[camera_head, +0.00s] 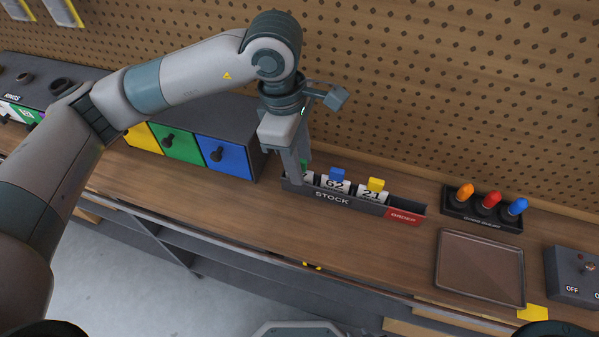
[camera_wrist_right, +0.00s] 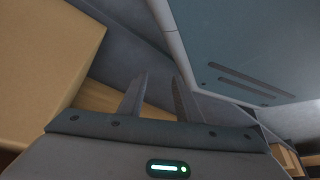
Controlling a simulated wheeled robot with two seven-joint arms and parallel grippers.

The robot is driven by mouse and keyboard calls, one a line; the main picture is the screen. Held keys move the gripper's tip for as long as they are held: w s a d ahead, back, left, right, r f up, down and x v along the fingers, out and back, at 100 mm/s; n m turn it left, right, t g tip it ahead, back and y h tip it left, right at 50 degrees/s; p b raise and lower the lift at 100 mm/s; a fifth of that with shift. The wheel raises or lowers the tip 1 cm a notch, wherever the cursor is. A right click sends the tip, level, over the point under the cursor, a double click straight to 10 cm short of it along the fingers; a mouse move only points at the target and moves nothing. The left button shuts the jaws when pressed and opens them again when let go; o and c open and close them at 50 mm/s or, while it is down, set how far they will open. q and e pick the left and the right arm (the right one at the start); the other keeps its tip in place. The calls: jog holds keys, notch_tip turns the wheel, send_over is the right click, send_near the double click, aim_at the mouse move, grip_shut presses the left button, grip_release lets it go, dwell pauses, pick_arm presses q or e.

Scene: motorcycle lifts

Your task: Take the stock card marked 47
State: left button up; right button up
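The black stock rack (camera_head: 334,197), lettered STOCK, stands on the bench and holds a row of cards. The card with a blue tab (camera_head: 336,180) reads 62 and the one with a yellow tab (camera_head: 374,190) reads 21. At the left end is a card with a green tab (camera_head: 304,166), mostly behind my gripper; its number cannot be read in full. My left gripper (camera_head: 298,178) points down at this card; whether its fingers hold it is hidden. My right gripper (camera_wrist_right: 157,82) shows in the right wrist view, fingers apart with nothing between them.
A red-labelled section (camera_head: 404,217) ends the rack. Yellow, green and blue drawers (camera_head: 184,146) stand left of it. To the right are a bulb-like row of coloured pieces (camera_head: 488,204), an empty brown tray (camera_head: 480,268) and a switch box (camera_head: 573,277). Pegboard rises behind.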

pick_arm(q)
grip_shut()
jog(key=shift+r, duration=0.15)
